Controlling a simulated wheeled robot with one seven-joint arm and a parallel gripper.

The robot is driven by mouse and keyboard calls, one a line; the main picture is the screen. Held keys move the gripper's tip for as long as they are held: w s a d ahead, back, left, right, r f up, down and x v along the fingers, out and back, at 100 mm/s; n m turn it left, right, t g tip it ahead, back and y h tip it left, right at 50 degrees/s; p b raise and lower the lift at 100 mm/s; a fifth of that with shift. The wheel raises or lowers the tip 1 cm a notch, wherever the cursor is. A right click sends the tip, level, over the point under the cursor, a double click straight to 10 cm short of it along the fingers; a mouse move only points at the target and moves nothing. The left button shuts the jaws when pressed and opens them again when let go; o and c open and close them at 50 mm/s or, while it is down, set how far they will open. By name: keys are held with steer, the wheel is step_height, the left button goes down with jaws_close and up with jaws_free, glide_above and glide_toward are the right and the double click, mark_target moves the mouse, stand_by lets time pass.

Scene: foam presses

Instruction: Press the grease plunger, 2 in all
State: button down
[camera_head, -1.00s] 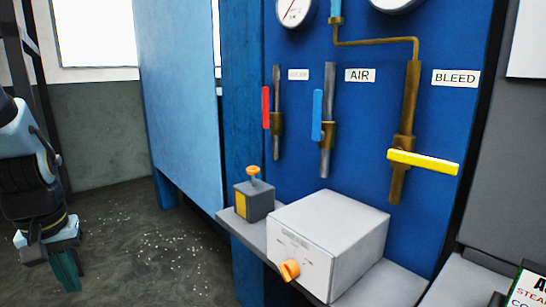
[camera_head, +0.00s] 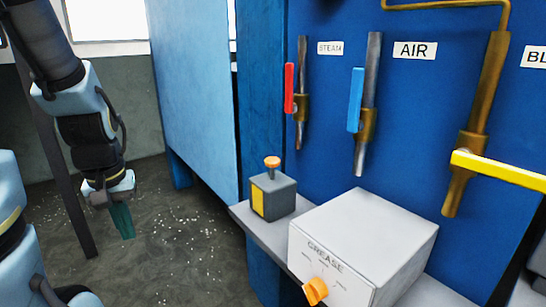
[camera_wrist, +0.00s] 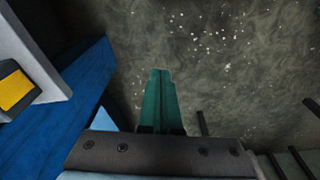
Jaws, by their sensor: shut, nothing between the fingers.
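The orange plunger knob (camera_head: 272,162) stands up on a short stem from a small dark grey box (camera_head: 283,197) with a yellow side plate. This box sits on the left end of a grey shelf. The box's yellow plate (camera_wrist: 15,90) also shows at the left edge of the wrist view; the plunger knob cannot be made out there. My gripper (camera_head: 127,236), with green fingers, hangs pointing down well left of the plunger, apart from it. In the wrist view its fingers (camera_wrist: 161,72) are together and empty, above the floor.
A pale box marked GREASE (camera_head: 370,235) with an orange dial (camera_head: 315,291) is right of the plunger box. Red (camera_head: 289,88), blue (camera_head: 356,100) and yellow (camera_head: 500,171) valve handles are on the blue panel above. Open speckled floor lies left of the shelf (camera_head: 250,222).

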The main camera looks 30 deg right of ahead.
steer(key=w+d+r+p, duration=0.4)
steer(key=w+d+r, duration=0.1)
steer(key=w+d, duration=0.1)
steer(key=n+g+p, duration=0.4)
steer(key=n+p, duration=0.1)
steer(key=p, duration=0.6)
glide_toward(271, 158)
steer(key=shift+w+a+r+h, duration=0.1)
steer(key=shift+a+r+h, duration=0.2)
steer(key=shift+h, duration=0.1)
steer(key=b+x, duration=0.6)
steer(key=x, duration=0.1)
